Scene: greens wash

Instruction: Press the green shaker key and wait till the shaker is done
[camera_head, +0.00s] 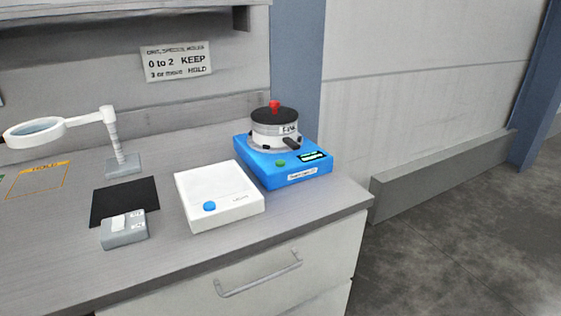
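The blue shaker (290,178) stands on the bench top near its right end. A green key (281,163) is on its front, left of a small dark display (312,156) with green text too small to read. A round pot with a dark lid (275,117) and a red knob (274,105) sits on top of the shaker. A dark handle or clamp (291,142) sticks out at the pot's front. My gripper is not in view, and nothing touches the key.
A white box with a blue button (209,206) stands just left of the shaker. Further left are a grey block (125,235), a black mat (108,204) and a magnifier on a stand (117,150). A sign (176,61) hangs behind. Floor right of the bench is clear.

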